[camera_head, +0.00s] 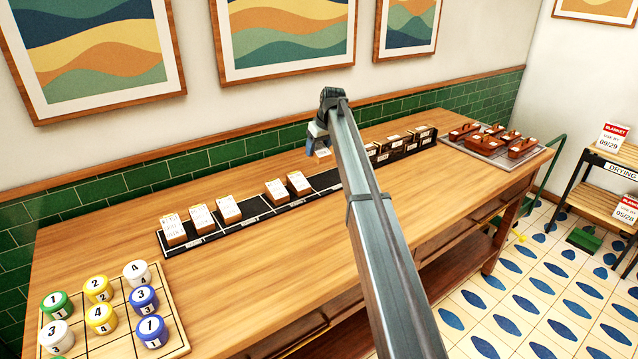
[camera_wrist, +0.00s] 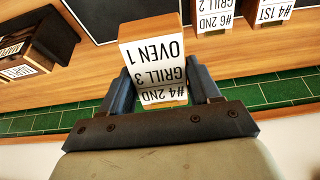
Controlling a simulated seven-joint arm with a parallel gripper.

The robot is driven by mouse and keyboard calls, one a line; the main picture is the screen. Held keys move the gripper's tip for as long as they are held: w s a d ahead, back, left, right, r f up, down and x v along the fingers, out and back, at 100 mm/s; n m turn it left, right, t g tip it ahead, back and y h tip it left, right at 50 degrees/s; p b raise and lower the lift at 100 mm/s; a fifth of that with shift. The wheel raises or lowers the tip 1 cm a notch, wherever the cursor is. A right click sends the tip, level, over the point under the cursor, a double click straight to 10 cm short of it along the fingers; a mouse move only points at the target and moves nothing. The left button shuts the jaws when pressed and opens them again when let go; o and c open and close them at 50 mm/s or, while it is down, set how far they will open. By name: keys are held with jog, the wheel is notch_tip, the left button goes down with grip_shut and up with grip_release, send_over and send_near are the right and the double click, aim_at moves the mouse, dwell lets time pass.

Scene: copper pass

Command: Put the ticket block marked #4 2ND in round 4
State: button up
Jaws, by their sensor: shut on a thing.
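The ticket block marked #4 2ND, GRILL 3, OVEN 1 (camera_wrist: 152,62) is between my gripper's fingers (camera_wrist: 165,88) in the wrist view, its text upside down. My gripper (camera_head: 318,137) is shut on it, above the back of the counter in the head view. Only a small part of the block (camera_head: 322,153) shows there, beside my arm. The long black rail (camera_head: 256,212) below has compartments with white labels too small to read, so I cannot tell which is round 4. My arm hides part of the rail.
Several other ticket blocks (camera_head: 228,208) stand in the rail, with bare black spaces between some. A dark rack with blocks (camera_head: 400,146) is to the right. A tray of brown-handled pieces (camera_head: 490,143) and a board of numbered pots (camera_head: 180,332) stand at the counter's ends.

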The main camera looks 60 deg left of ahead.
aim_at(324, 153)
jog(key=shift+a+f, duration=0.15)
jog(key=shift+a, duration=0.05)
jog(key=shift+f, duration=4.8)
jog(key=shift+f, duration=0.15)
jog(key=o, duration=1.1)
jog(key=v, duration=1.2)
